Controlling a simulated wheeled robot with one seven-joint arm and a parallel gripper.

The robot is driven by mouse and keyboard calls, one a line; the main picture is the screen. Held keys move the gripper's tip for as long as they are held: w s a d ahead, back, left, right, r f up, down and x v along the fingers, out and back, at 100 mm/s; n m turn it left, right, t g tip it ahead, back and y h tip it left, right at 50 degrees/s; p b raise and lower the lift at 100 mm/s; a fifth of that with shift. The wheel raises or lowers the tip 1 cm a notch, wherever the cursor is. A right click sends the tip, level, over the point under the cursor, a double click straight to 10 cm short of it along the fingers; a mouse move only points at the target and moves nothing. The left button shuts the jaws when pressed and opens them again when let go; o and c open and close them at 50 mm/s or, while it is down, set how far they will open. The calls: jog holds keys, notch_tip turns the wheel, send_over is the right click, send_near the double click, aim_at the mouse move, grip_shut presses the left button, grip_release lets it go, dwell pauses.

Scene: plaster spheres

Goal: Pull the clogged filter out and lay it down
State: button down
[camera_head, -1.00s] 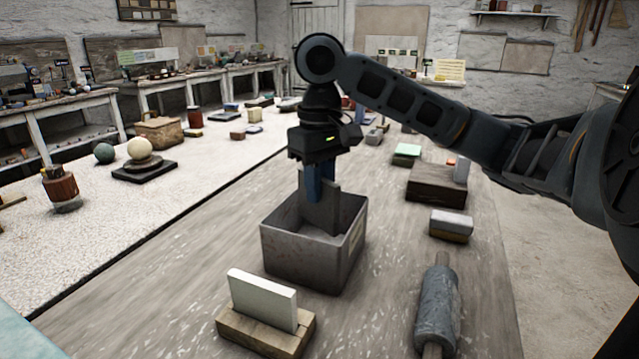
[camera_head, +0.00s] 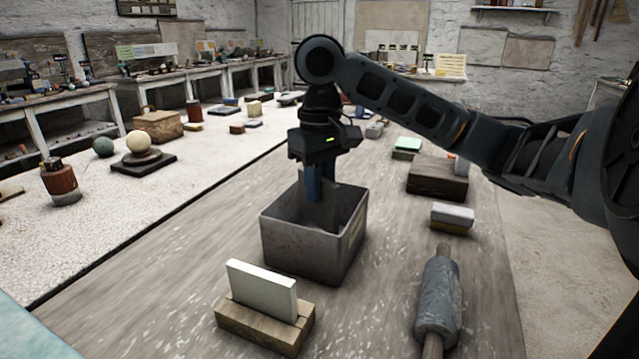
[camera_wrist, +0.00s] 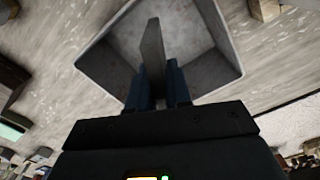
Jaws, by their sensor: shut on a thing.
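My gripper (camera_head: 320,198) points straight down into an open grey box (camera_head: 300,250). It is shut on a thin, upright dark grey plate, the clogged filter (camera_head: 330,212), whose lower part is inside the box and partly hidden by the front wall. In the wrist view the filter (camera_wrist: 152,48) stands edge-on between the two blue fingers (camera_wrist: 158,88), over the box's inside. Whether its lower edge touches the floor of the box cannot be told. A white plate (camera_head: 262,287) stands upright in a slotted wooden block (camera_head: 262,328) in front of the box.
A grey roller (camera_head: 437,300) lies right of the box. A small two-tone block (camera_head: 452,218) and a dark wooden block (camera_head: 437,178) lie behind it. Bare worktop (camera_head: 180,265) is left of the box. A pale surface with spheres and a brown pot (camera_head: 60,184) lies farther left.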

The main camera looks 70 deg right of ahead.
aim_at(320, 225)
jog(key=shift+f+b, duration=1.35)
jog(key=shift+f, duration=1.3)
jog(key=c, duration=1)
grip_release()
jog(key=shift+o, duration=0.2)
jog(key=shift+r+p, duration=2.05)
jog(key=shift+p, duration=0.35)
